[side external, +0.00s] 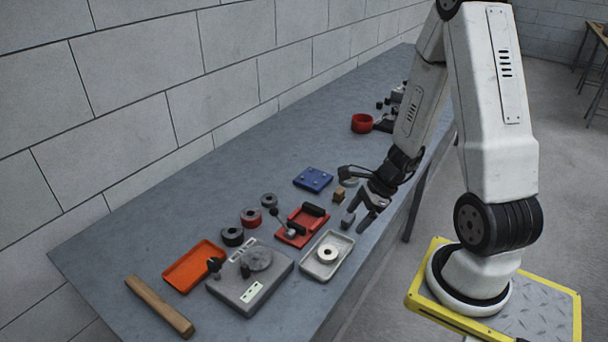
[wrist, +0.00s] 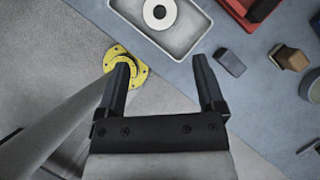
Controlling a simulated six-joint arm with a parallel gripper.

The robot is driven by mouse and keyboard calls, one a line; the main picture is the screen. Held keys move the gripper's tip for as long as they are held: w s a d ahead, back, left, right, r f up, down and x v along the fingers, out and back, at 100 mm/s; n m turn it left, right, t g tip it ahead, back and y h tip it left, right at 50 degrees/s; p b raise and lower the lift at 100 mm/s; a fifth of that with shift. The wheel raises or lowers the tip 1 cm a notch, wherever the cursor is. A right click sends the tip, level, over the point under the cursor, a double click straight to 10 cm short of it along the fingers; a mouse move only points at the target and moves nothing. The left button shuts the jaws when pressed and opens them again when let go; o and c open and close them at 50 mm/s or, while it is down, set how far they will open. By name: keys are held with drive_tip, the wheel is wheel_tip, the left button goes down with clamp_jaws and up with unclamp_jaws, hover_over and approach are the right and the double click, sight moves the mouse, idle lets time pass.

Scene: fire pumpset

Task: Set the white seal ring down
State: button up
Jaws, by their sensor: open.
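The white seal ring (side external: 327,253) lies flat in a light grey tray (side external: 313,272) near the front edge of the bench. In the wrist view the ring (wrist: 148,14) is at the top, inside the tray (wrist: 199,31), with bare tray floor around it. My gripper (side external: 354,217) is open and empty, up and to the right of the tray in the side view. In the wrist view its two fingers (wrist: 164,72) point toward the tray, with nothing between them and the ring beyond their tips.
A small dark block (wrist: 230,62) and a brown block (wrist: 292,58) lie right of the fingers. A red tray (side external: 302,222), a grey plate (side external: 250,288) and an orange tray (side external: 195,266) stand near the grey tray. A yellow flange (wrist: 124,68) shows below the bench edge.

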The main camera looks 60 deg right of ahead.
drive_tip(key=w+a+r+n+h, duration=0.1)
drive_tip(key=a+r+n, duration=0.3)
drive_tip(key=n, duration=0.9)
drive_tip(key=w+a+r+n+g+h, duration=0.1)
drive_tip(key=a+r+n+h, duration=0.2)
drive_tip(key=n, duration=1.1)
drive_tip(key=shift+w+a+r+g, duration=0.3)
drive_tip(key=shift+a+r, duration=0.95)
drive_tip(key=shift+a, duration=1.65)
